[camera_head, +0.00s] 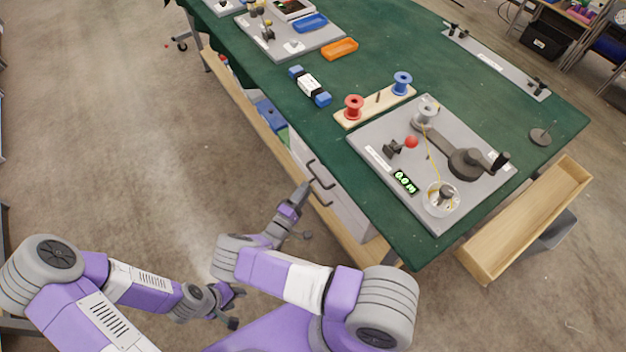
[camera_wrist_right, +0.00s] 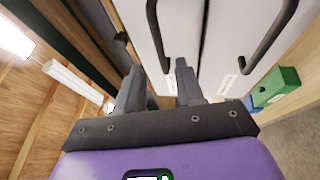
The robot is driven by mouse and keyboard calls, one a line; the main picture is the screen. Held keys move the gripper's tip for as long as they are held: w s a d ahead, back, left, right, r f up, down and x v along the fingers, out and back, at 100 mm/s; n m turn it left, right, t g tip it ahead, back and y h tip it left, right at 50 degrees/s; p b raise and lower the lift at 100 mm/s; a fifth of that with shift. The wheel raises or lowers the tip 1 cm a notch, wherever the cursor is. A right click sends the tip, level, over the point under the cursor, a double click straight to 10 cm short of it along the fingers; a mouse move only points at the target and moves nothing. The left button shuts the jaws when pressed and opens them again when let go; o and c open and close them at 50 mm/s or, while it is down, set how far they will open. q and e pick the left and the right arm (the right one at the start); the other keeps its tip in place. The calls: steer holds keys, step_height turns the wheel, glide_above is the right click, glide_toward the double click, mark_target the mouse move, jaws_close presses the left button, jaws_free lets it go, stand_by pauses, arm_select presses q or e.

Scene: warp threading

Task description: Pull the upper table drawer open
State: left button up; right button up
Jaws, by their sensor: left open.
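The table's white drawer unit shows two dark bar handles. The upper drawer's handle (camera_head: 321,174) is near my right gripper (camera_head: 303,190) in the head view. In the right wrist view the upper handle (camera_wrist_right: 155,36) is on the left and the lower handle (camera_wrist_right: 272,46) on the right. The fingers of my right gripper (camera_wrist_right: 158,85) are apart, with the near end of the upper handle appearing between their tips; contact cannot be told. Both drawer fronts look shut. My left gripper (camera_head: 232,306) is open and empty, low over the floor at left.
A wooden trough (camera_head: 530,215) is at the right end. A green box (camera_wrist_right: 276,88) shows beside the drawers. Floor at left is clear.

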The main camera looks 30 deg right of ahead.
steer(key=shift+b+x, duration=0.35)
steer(key=shift+x, duration=2.4)
steer(key=shift+s, duration=0.1)
jaws_close()
